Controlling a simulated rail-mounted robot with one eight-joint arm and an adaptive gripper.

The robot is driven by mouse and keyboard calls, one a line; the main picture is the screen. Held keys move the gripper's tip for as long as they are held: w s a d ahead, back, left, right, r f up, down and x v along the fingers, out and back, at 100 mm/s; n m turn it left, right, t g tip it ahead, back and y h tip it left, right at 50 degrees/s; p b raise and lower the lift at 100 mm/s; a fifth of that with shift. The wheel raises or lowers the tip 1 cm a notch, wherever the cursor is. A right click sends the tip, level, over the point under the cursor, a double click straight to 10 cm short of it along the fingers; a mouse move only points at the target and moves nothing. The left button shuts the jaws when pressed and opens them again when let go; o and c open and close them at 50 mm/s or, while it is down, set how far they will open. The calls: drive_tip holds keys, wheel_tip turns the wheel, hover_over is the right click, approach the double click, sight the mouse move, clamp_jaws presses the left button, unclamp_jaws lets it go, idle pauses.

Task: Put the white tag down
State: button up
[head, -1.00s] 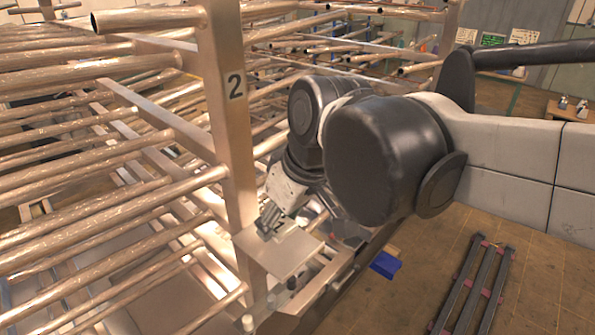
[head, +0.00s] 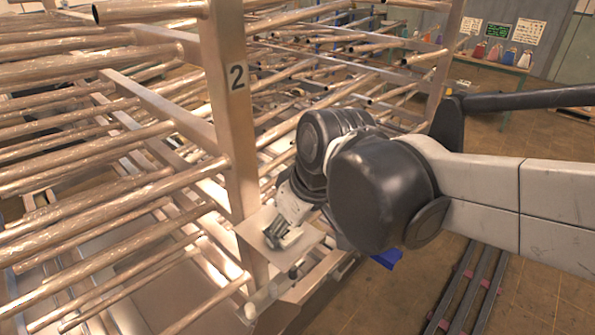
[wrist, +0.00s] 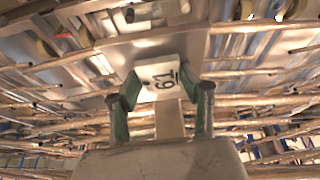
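The white tag (wrist: 160,82) bears dark digits and sits between my gripper's two green-padded fingers in the wrist view. The pads meet its left and right edges. My gripper (wrist: 158,98) appears shut on it. In the head view my gripper (head: 276,237) points down over a flat, pale plate (head: 307,236) beside the rack post marked 2. The tag cannot be made out clearly there, and whether it touches the plate cannot be told.
The metal rack post (head: 237,130) stands just left of my gripper. Long metal tubes (head: 90,190) fill the rack to the left and behind. A blue object (head: 387,258) lies low at the right. Dark rails (head: 465,290) run along the floor.

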drive_tip(key=o, duration=0.4)
drive_tip(key=shift+r, duration=0.25)
drive_tip(key=v, duration=1.2)
drive_tip(key=d+f+m+t+h, duration=0.1)
drive_tip(key=d+f+m, duration=0.4)
drive_tip(key=d, duration=0.5)
drive_tip(key=s+d+f+m+t+h, duration=0.1)
drive_tip(key=d+f+m, duration=0.4)
drive_tip(key=d, duration=0.6)
wheel_tip(320, 180, down, 2)
drive_tip(key=shift+s+d+f+t+h+b, duration=0.3)
drive_tip(key=shift+t+h, duration=0.5)
drive_tip(key=shift+t, duration=0.4)
